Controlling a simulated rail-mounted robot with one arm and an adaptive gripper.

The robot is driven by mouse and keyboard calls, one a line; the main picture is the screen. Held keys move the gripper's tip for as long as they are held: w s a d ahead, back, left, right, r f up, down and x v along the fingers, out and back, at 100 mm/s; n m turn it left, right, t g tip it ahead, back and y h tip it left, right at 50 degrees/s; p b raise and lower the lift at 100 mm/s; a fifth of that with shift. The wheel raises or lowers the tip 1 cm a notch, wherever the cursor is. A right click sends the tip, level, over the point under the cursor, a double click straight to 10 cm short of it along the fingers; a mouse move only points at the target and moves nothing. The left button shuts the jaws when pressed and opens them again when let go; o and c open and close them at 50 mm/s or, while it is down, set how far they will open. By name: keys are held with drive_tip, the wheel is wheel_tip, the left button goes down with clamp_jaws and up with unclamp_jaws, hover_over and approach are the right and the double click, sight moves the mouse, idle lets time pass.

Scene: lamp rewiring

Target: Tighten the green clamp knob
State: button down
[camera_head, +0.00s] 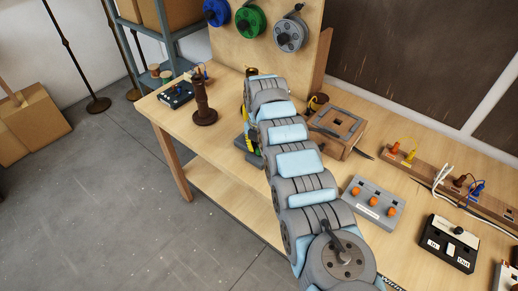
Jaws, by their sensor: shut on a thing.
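My arm (300,165) reaches from the lower right over the workbench and covers the middle of it. My gripper is hidden behind the arm's far end, so its jaws and what is between them cannot be made out. A dark grey piece with small green and yellow parts (253,158) shows just left of the arm, at the bench's front edge. I cannot tell whether the green part is the clamp knob; most of it is hidden by the arm.
The bench (222,139) holds a dark brown turned post (203,104), a wooden box (337,130), a grey box with orange knobs (373,203) and a black-and-white box (449,243). Blue, green and grey reels (251,20) hang on the board behind. The bench's front left is clear.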

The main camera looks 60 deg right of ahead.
drive_tip(key=shift+m, duration=0.3)
drive_tip(key=shift+w+r+m+p, duration=0.1)
drive_tip(key=shift+m+p, duration=1)
drive_tip(key=shift+m, duration=0.1)
drive_tip(key=m, duration=0.2)
drive_tip(key=shift+m+p, duration=0.35)
drive_tip(key=shift+m, duration=0.05)
drive_tip(key=m, duration=0.3)
drive_tip(key=shift+m+b, duration=0.45)
drive_tip(key=shift+m, duration=1.25)
drive_tip(key=c, duration=0.8)
unclamp_jaws()
drive_tip(key=shift+c, duration=0.2)
